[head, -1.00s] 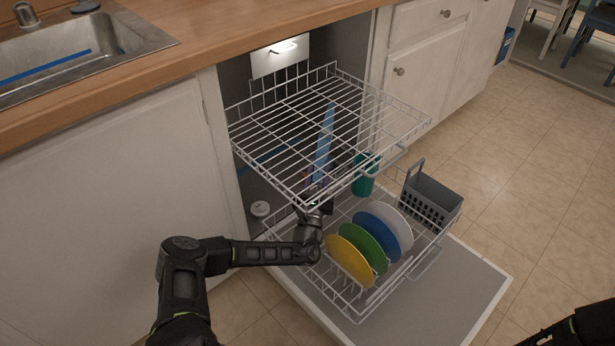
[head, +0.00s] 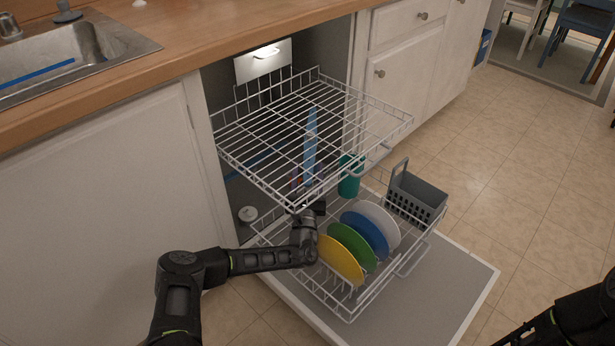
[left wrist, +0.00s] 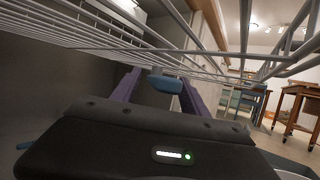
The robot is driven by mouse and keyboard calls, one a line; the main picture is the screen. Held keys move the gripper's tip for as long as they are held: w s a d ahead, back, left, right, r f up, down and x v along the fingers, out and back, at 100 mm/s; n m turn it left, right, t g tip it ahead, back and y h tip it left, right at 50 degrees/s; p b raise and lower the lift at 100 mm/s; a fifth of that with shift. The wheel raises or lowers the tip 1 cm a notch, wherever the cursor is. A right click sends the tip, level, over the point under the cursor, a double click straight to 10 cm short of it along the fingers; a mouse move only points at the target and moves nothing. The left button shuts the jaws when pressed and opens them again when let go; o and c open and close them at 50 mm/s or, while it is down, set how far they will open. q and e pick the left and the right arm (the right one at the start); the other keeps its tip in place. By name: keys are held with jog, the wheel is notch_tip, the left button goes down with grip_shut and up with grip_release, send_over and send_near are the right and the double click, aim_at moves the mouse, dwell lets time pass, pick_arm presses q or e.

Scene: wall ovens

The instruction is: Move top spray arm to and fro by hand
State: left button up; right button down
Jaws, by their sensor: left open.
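The top spray arm (head: 310,145) is a light blue bar under the upper wire rack (head: 262,188), seen through its wires. It points from the back toward the front of the dishwasher. My left gripper (head: 298,183) is under the front of that rack, partly hidden by the wires. In the left wrist view its two purple fingers stand apart, with the blue end of the spray arm (left wrist: 166,84) showing between them. I cannot tell whether either finger touches it. My right arm shows at the bottom right; its gripper is out of view.
The lower rack (head: 345,312) is pulled out over the open door (head: 430,300). It holds yellow, green, blue and white plates, a teal cup (head: 350,178) and a grey cutlery basket (head: 418,195). A second blue bar (head: 262,158) lies deeper inside. Floor is free at the right.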

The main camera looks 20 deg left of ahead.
pick_arm(q)
jog(key=s+d+f+p, duration=0.1)
jog(key=s+d+p, duration=0.1)
jog(key=s, duration=0.6)
jog(key=s+d+f+p, duration=0.1)
jog(key=s+d+p, duration=0.1)
jog(key=s, duration=0.5)
jog(key=shift+s+d+p, duration=0.35)
jog(key=shift+s+d, duration=0.05)
jog(key=shift+d, duration=0.15)
